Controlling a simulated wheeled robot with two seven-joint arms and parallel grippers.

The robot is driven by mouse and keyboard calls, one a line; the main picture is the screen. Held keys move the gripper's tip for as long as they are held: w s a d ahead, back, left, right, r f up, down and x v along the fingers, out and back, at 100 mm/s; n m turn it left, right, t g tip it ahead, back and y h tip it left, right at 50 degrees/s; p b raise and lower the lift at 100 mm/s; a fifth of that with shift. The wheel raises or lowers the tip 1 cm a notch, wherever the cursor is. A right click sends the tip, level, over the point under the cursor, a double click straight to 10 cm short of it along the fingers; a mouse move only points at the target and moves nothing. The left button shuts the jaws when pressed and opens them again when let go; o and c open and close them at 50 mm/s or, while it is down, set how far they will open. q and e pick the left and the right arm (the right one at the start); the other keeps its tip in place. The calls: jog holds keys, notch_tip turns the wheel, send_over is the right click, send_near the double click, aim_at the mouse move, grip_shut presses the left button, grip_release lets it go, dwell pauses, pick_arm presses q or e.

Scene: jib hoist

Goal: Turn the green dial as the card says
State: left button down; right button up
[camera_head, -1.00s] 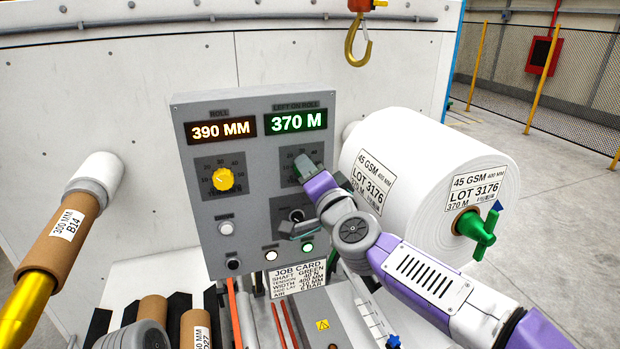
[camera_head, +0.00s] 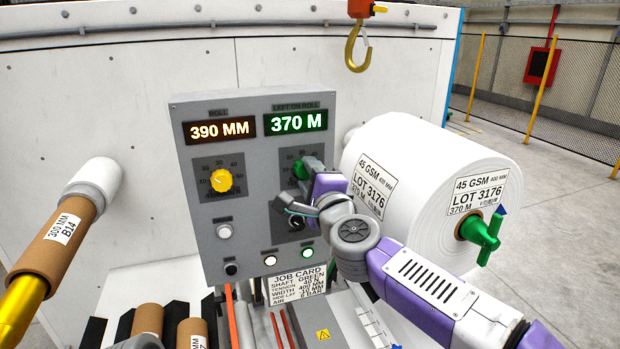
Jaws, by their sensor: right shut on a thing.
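The green dial (camera_head: 299,169) is at the upper right of the grey control panel (camera_head: 250,262), below the green 370 M display (camera_head: 296,121). My right gripper (camera_head: 303,168) reaches in from the right and is shut on the green dial. The gripper and wrist hide most of the dial's scale, so its setting cannot be read. The job card (camera_head: 297,284) hangs below the panel and includes a SHAFT GREEN line and a tension line; its small print is hard to read.
A yellow dial (camera_head: 221,181) sits left on the panel, with buttons below. A white roll (camera_head: 420,165) with a green shaft end (camera_head: 480,232) stands close to my right arm. A hook (camera_head: 357,48) hangs above. A brown core (camera_head: 58,236) is at the left.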

dwell(0.5)
jog(key=o, duration=1.1)
jog(key=shift+c, duration=0.2)
jog(key=b+v, duration=0.1)
jog(key=v, duration=0.6)
jog(key=shift+s, duration=0.3)
jog(key=shift+f, duration=0.1)
